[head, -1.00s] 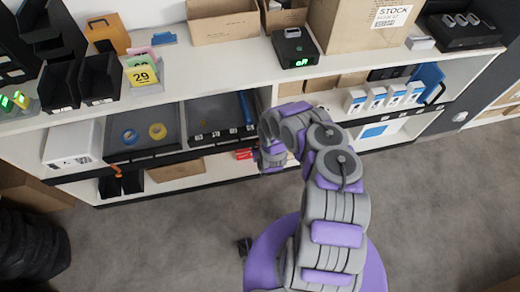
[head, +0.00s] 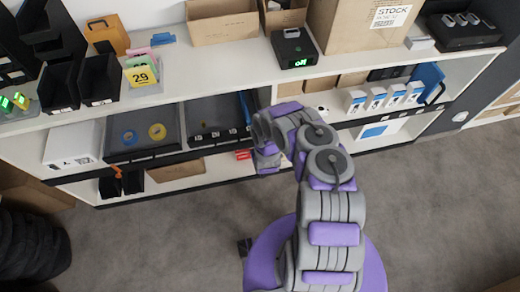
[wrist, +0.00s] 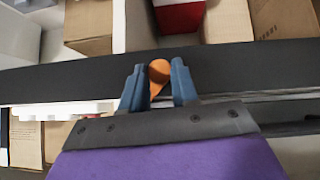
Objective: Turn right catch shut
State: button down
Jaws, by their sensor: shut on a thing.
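The right catch (wrist: 159,70) is orange, with a round head and a short tail pointing down in the wrist view. It sits on a black bar (wrist: 70,82). The two blue fingers of my gripper (wrist: 158,86) are shut on it, one on each side. In the head view my gripper (head: 265,163) is at the front of the shelf, by the right end of the right dark tray (head: 217,112), and hides the catch. Another orange catch (head: 117,172) shows under the left dark tray (head: 143,143).
The white shelf top (head: 200,72) carries cartons, black bins (head: 100,80) and a black device with a green display (head: 294,48). White boxes (head: 355,101) stand on the shelf to the right. A dark tire (head: 30,245) lies at lower left. The grey floor is clear.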

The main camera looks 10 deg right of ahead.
jog(key=shift+a+f+n+t+h, duration=0.1)
jog(key=shift+a+n+t+h, duration=0.1)
jog(key=shift+n+h, duration=0.7)
jog(key=shift+a+f+n+t+h, duration=0.1)
jog(key=shift+a+n+h, duration=0.2)
jog(key=shift+h, duration=1)
jog(key=shift+a+f+n+t+h, duration=0.15)
jog(key=shift+n+h, duration=0.55)
jog(key=shift+h, duration=0.4)
jog(key=c, duration=0.9)
grip_release()
jog(key=shift+o, duration=0.2)
jog(key=p+v, duration=0.4)
jog(key=v, duration=1.3)
jog(key=shift+a, duration=0.3)
jog(key=shift+s, duration=0.1)
